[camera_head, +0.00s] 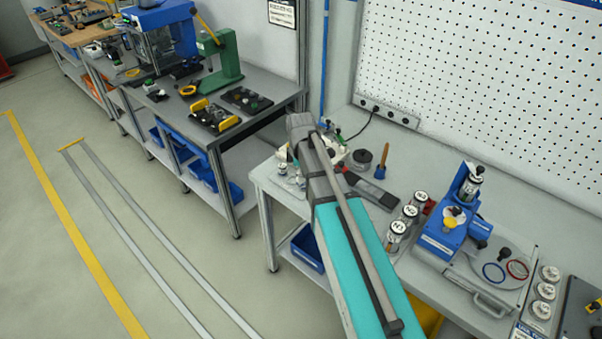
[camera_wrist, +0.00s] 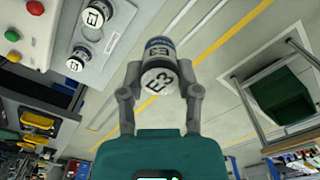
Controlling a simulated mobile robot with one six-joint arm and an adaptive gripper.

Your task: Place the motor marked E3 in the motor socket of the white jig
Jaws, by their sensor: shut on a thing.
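In the head view my arm reaches over the bench and the gripper and held motor are hidden. A white fixture (camera_head: 336,151) is partly hidden behind my arm at the bench's left end; I cannot tell whether it is the white jig. Its socket is not visible.
The wrist view shows more labelled motors (camera_wrist: 96,16) on a light plate, beside red (camera_wrist: 36,7) and green buttons. In the head view, several motors (camera_head: 398,228) stand mid-bench, left of a blue fixture (camera_head: 438,240). A black tool (camera_head: 375,192) lies on the bench.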

